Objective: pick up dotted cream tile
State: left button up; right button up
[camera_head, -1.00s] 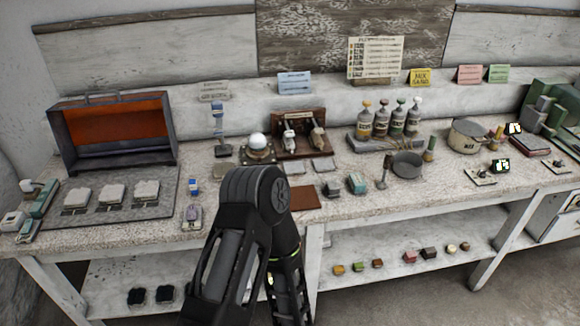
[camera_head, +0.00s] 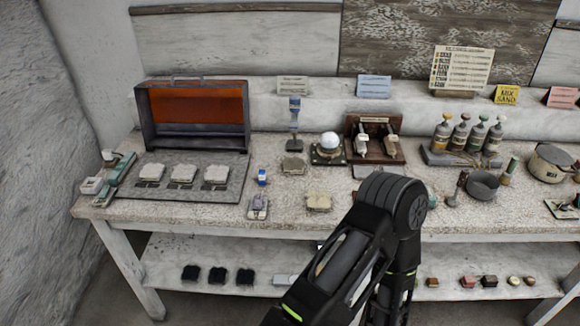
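No tile shows clear dots at this size, so I cannot tell which one is the dotted cream tile. Pale cream-grey tiles lie on the bench: a left one (camera_head: 151,171), a middle one (camera_head: 183,173) and a right one (camera_head: 216,174) on the grey tray. Another pale tile (camera_head: 319,202) lies near the bench's front edge, and a greyer one (camera_head: 293,166) lies behind it. One black arm of mine rises in front of the bench and bends down again. Its gripper is not visible, and neither is the other one.
An orange-lined open box (camera_head: 197,112) stands behind the tray (camera_head: 128,194). A white ball on a stand (camera_head: 329,143), a wooden rack (camera_head: 384,155), bottles and a grey pan (camera_head: 482,186) stand to the right. Several black blocks (camera_head: 217,275) lie on the lower shelf (camera_head: 165,252).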

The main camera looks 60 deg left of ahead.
aim_at(291, 165)
jog(key=k+j, duration=1)
jog(key=j, duration=0.1)
